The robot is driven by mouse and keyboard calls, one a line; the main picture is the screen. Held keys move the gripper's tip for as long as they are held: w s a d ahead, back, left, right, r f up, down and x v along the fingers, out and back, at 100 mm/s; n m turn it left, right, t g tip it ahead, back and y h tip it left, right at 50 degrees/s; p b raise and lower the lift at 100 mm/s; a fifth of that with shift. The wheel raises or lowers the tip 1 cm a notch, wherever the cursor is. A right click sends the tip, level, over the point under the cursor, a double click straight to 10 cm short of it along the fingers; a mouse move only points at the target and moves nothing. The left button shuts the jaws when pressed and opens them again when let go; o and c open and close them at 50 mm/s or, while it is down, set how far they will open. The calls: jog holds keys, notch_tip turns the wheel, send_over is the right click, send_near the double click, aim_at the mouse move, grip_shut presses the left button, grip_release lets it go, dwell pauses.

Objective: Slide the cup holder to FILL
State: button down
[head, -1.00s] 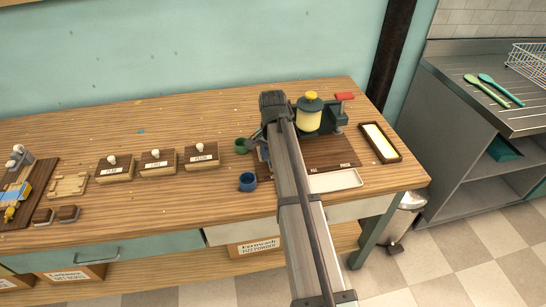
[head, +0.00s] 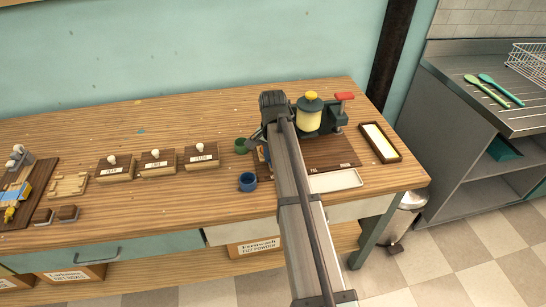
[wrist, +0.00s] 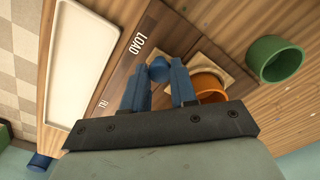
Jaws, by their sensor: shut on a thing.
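In the wrist view my gripper (wrist: 160,74) has its two blue fingers shut on the round blue knob (wrist: 158,68) of the cup holder. The holder (wrist: 207,53) is pale wood, and an orange cup (wrist: 208,84) sits in it, partly hidden by a finger. The knob is beside the LOAD label (wrist: 139,43) on the dark brown board (wrist: 122,72). Another label (wrist: 102,103), partly cut off and likely FILL, lies farther down the board. In the head view my arm hides most of the holder; the board (head: 335,150) shows to its right.
A green cup (head: 240,146) and a blue cup (head: 247,182) stand left of the board. A yellow-topped dispenser (head: 310,118) and a red-handled press (head: 343,98) stand at its back.

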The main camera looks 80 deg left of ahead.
jog(key=w, duration=0.4)
jog(key=shift+w, duration=0.2)
jog(key=c, duration=0.9)
grip_release()
notch_tip(320, 180, up, 14)
jog(key=shift+s+f, duration=0.1)
